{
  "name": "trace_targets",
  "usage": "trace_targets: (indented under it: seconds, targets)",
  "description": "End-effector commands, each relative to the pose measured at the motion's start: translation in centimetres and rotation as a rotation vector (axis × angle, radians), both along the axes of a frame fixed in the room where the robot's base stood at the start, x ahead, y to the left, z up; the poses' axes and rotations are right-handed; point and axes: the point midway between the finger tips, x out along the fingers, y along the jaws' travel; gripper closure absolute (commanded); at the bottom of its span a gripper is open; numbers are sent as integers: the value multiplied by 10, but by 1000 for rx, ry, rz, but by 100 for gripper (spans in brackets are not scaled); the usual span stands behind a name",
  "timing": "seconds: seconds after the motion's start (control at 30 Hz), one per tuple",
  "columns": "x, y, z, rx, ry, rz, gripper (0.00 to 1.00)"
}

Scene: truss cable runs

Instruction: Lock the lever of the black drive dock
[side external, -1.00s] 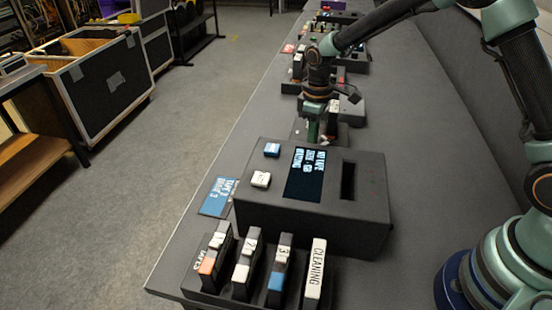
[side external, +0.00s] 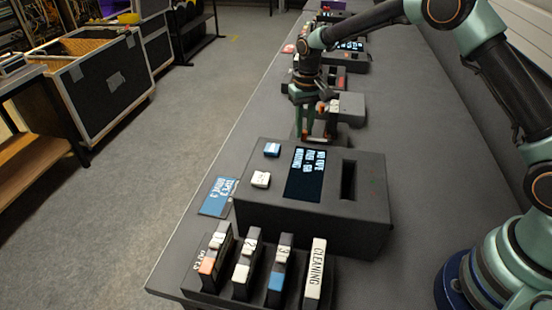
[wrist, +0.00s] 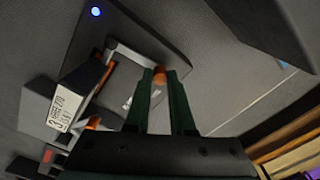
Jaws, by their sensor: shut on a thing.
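My gripper (wrist: 161,74) points at the black drive dock (wrist: 133,32), which has a lit blue light. A pale lever bar (wrist: 130,56) runs across the dock to an orange tip (wrist: 160,77). My gripper is shut on this orange tip, between its dark green fingers. In the side view my gripper (side external: 305,136) is low at the dock behind the large tape unit; the arm and fingers partly hide the dock there. I cannot tell from these views whether the lever is fully locked.
A labelled cartridge (wrist: 67,103) stands left of the lever in the wrist view. In the side view, the tape unit (side external: 270,208) and a rack of several cartridges (side external: 240,288) stand nearer the camera. A grey block (side external: 350,106) is right of my gripper.

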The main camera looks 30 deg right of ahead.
Motion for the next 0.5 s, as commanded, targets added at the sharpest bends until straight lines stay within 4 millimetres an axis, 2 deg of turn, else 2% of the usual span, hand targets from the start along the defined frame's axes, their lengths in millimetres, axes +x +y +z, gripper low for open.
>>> trace_targets:
  seconds: [0.2,0.5]
  targets:
    - [7,-5,2,0,-8,-85,100]
    - [8,-6,2,1,-8,-121,100]
